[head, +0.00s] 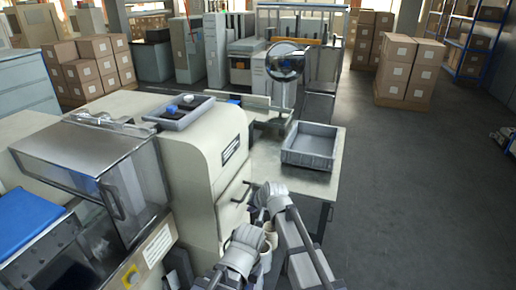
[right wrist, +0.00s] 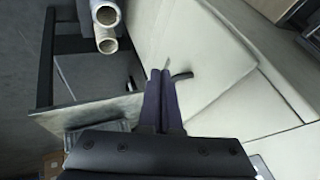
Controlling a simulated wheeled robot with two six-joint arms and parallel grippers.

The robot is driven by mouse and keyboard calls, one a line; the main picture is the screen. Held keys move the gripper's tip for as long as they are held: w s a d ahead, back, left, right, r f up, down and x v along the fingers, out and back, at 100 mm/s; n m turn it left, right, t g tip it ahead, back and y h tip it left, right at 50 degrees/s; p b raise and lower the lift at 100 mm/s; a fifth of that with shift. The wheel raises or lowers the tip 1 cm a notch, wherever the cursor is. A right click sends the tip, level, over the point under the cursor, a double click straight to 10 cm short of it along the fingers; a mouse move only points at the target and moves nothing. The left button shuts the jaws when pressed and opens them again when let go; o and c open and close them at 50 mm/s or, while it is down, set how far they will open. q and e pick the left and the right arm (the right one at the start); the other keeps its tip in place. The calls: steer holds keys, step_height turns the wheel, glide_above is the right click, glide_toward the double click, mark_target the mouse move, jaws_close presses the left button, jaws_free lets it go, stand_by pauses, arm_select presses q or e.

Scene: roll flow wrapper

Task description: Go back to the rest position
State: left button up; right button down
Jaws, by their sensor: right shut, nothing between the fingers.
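My right gripper (right wrist: 158,76) points away from the wrist camera, with its two dark fingers together and nothing between them. A dark lever handle shows just beyond the fingertips, against the pale machine side; I cannot tell whether they touch. In the head view grey arm links of mine fill the bottom middle, beside the front of the wrapping machine (head: 205,150). The right fingertips are hard to make out there. I cannot make out my left gripper in either view.
A grey bin (head: 309,149) stands on the pale side table (head: 334,172). A shallow tray (head: 180,111) with small blue and dark items sits on the machine. Film rolls (right wrist: 106,30) show close by in the right wrist view. Open floor (head: 425,165) lies at right.

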steer(key=s+d+f+n+g+h, duration=0.1)
steer(key=s+d+f+g+h, duration=0.15)
steer(key=s+d, duration=0.85)
steer(key=s+d+f+n+g+h, duration=0.1)
steer(key=s+d+f+g+h, duration=0.15)
steer(key=s+d, duration=0.85)
steer(key=s+a+r+n+p, duration=0.2)
steer(key=s+a, duration=0.1)
steer(key=a, duration=0.2)
steer(key=s+a+r+n+g+p, duration=0.1)
steer(key=s+a+r+n, duration=0.1)
steer(key=a, duration=0.4)
steer(key=shift+s+a+r+p, duration=0.15)
steer(key=shift+s+r+p, duration=0.1)
steer(key=shift+s+p, duration=0.15)
